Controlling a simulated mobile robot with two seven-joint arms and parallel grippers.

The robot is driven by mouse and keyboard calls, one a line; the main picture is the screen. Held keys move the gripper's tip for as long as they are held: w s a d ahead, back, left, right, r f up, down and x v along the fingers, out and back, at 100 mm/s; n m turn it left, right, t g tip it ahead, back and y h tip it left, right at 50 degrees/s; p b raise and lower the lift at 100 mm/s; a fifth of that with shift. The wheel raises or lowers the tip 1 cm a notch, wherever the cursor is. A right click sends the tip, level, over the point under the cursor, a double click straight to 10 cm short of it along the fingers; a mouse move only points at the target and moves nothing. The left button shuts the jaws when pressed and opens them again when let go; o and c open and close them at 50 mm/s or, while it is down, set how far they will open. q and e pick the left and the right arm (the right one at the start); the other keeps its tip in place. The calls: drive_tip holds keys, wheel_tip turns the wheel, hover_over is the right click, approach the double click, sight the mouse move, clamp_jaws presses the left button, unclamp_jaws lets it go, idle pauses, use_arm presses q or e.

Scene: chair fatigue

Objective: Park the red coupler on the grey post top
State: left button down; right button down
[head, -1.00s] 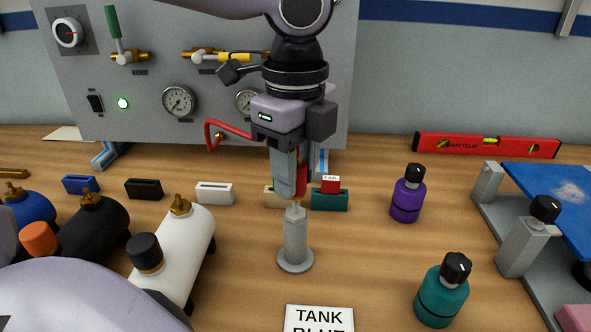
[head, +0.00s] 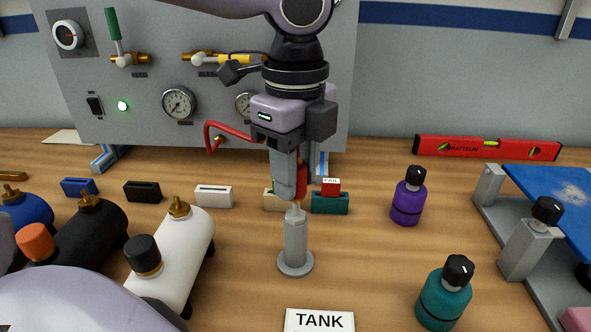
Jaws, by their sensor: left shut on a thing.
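The grey post (head: 296,245) stands upright on a round base in the middle of the wooden table. My left gripper (head: 290,195) points down right above the post top. It is shut on the red coupler (head: 302,180), which is mostly hidden behind the finger; a red strip shows at the finger's right side. The coupler's lower end is at or just over the post's tip; I cannot tell whether they touch. A red hose (head: 213,140) curves from the panel toward the gripper. My right gripper is not in view.
A grey panel (head: 150,85) with gauges stands behind. White (head: 185,262), black (head: 85,235) and blue tanks lie at left. Purple (head: 407,203) and teal (head: 440,300) bottles stand at right, near a metal frame with a blue plate (head: 560,190). A "TANK" card (head: 320,321) is in front.

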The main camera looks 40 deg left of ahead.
use_arm(q)
drive_tip(key=shift+b, duration=0.3)
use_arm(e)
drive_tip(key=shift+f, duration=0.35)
